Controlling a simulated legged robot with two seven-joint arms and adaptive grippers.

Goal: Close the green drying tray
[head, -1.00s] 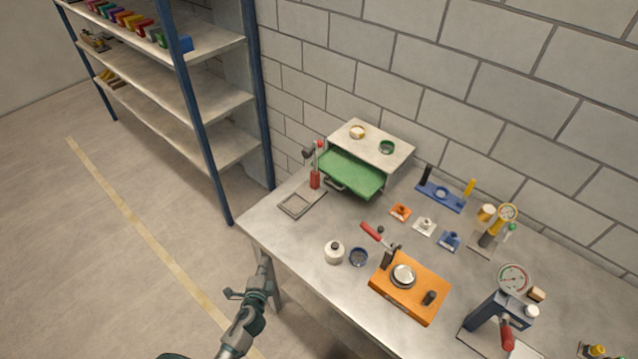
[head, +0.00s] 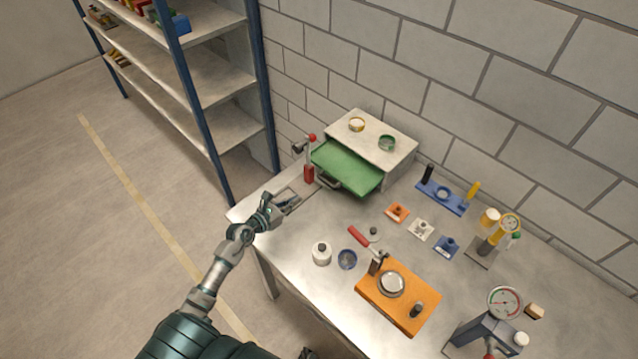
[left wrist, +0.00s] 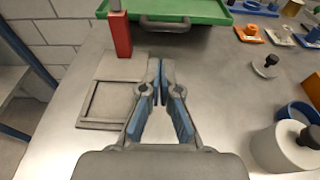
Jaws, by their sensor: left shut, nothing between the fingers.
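The green drying tray (head: 347,167) is pulled out of the pale box (head: 398,148) at the back of the bench, with a dark handle (head: 329,182) on its front. In the left wrist view the tray (left wrist: 190,12) and its handle (left wrist: 165,25) show at the top. My left gripper (head: 291,197) is over the left end of the bench, in front of the tray and apart from it. In the left wrist view its fingertips (left wrist: 161,62) are together with nothing between them, pointing toward the handle. My right gripper is not in view.
A red post with a lever (head: 309,172) stands close left of the tray. A square plate (left wrist: 108,101) lies by my left gripper. The bench between gripper and tray looks clear.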

